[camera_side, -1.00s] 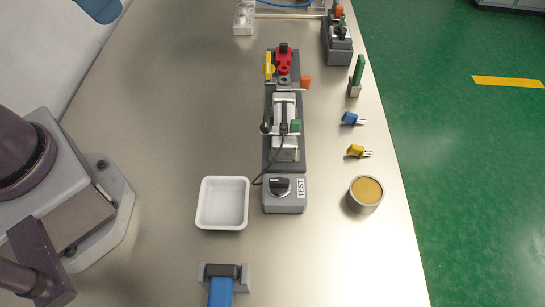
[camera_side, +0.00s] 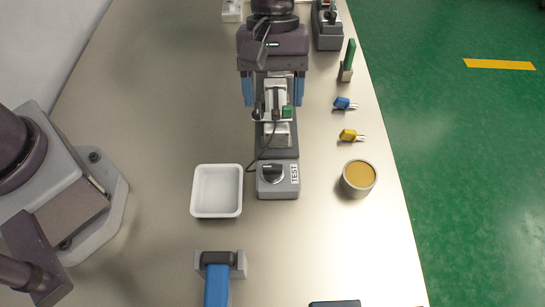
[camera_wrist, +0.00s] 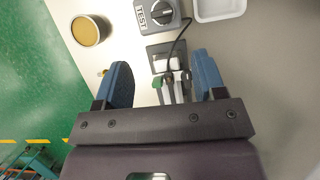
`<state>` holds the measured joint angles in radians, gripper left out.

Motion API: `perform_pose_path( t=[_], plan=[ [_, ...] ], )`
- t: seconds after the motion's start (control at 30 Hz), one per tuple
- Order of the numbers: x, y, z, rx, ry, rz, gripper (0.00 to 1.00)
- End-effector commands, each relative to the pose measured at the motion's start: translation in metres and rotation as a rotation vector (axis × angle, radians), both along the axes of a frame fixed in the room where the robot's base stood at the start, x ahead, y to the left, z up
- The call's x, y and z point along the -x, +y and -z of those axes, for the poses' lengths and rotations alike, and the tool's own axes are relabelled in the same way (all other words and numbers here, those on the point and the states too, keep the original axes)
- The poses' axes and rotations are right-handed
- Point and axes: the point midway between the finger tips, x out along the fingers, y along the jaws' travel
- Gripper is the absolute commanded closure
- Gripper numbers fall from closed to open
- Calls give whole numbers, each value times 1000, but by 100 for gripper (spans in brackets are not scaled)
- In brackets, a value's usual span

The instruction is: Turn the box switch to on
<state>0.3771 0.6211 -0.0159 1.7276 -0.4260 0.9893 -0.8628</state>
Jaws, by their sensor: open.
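A grey switch box (camera_side: 278,187) with a black rotary knob (camera_side: 272,174) and a white TEST label stands at the near end of the grey fixture. It also shows at the top of the wrist view (camera_wrist: 148,26), with its knob (camera_wrist: 161,12). I cannot tell the knob's setting. My gripper (camera_side: 274,92) is open, its blue fingers on either side of the fixture's middle in the side view, beyond the switch box and apart from it. In the wrist view my gripper (camera_wrist: 161,62) shows fixture parts between its fingers and the switch box beyond the tips.
A black cable links the box and fixture (camera_side: 279,151). A white tray (camera_side: 217,211) stands left; a tan-filled cup (camera_side: 358,177) stands right. Yellow (camera_side: 351,135) and blue (camera_side: 345,103) connectors and a green-handled piece (camera_side: 347,62) lie right. Another grey box (camera_side: 327,37) stands farther back.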

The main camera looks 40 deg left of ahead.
Motion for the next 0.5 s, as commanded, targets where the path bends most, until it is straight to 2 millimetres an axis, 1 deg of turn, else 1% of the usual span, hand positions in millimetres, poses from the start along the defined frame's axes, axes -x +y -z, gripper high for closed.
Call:
perform_pose_path(
  t=[0.13,0.23,0.37,0.5],
  plan=[
    [3,-1,6,-14,19,-40,36],
    [7,-4,17,-14,21,-39,36],
    [14,-10,41,-16,22,-39,36],
    [23,-18,69,-16,21,-38,36]
  ],
)
